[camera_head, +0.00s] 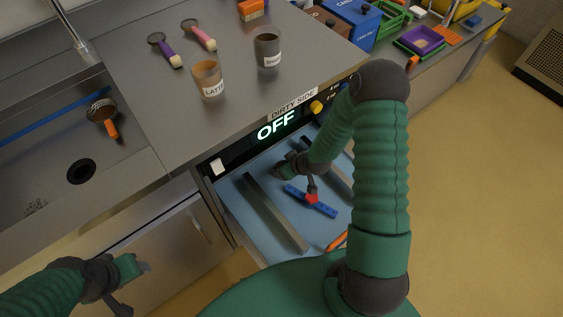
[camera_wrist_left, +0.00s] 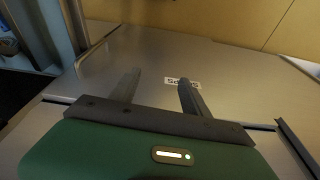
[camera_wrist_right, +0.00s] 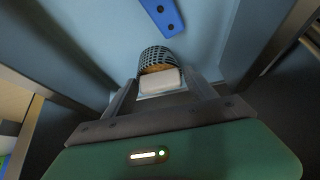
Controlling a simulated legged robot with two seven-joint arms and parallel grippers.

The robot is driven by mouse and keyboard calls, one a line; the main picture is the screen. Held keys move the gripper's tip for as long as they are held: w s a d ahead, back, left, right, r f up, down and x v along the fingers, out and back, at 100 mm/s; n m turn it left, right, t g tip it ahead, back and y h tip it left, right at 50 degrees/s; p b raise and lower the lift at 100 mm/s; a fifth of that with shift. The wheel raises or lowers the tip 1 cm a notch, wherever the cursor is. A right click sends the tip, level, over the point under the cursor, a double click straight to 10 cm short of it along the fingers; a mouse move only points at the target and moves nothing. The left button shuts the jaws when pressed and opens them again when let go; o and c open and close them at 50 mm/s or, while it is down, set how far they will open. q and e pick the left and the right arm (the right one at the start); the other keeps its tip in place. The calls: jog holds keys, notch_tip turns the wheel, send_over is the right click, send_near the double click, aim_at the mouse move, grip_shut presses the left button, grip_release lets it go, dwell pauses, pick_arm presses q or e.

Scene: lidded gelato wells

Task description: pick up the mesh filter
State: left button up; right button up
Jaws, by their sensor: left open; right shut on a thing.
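The mesh filter (camera_wrist_right: 157,57) is a small dark mesh cup with a pale handle block (camera_wrist_right: 160,82) in the right wrist view. My right gripper (camera_wrist_right: 158,90) is shut on that pale block, with the mesh end pointing away beyond the fingertips. In the head view my right gripper (camera_head: 309,180) is low over the light-blue bay (camera_head: 240,208) under the OFF display; the filter itself is hard to make out there. My left gripper (camera_head: 135,285) is open and empty at the lower left, and its spread fingers (camera_wrist_left: 158,88) face a metal cabinet front.
In the bay lie a blue holed bar (camera_head: 325,209), grey rails (camera_head: 275,212) and an orange item (camera_head: 337,241). The counter above holds two labelled cups (camera_head: 208,80) and two scoops (camera_head: 160,48).

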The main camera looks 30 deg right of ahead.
jog(key=shift+s+d+r, duration=0.15)
jog(key=shift+s, duration=0.9)
notch_tip(320, 180, up, 14)
jog(key=p, duration=0.5)
jog(key=shift+w+f, duration=0.2)
dwell(0.5)
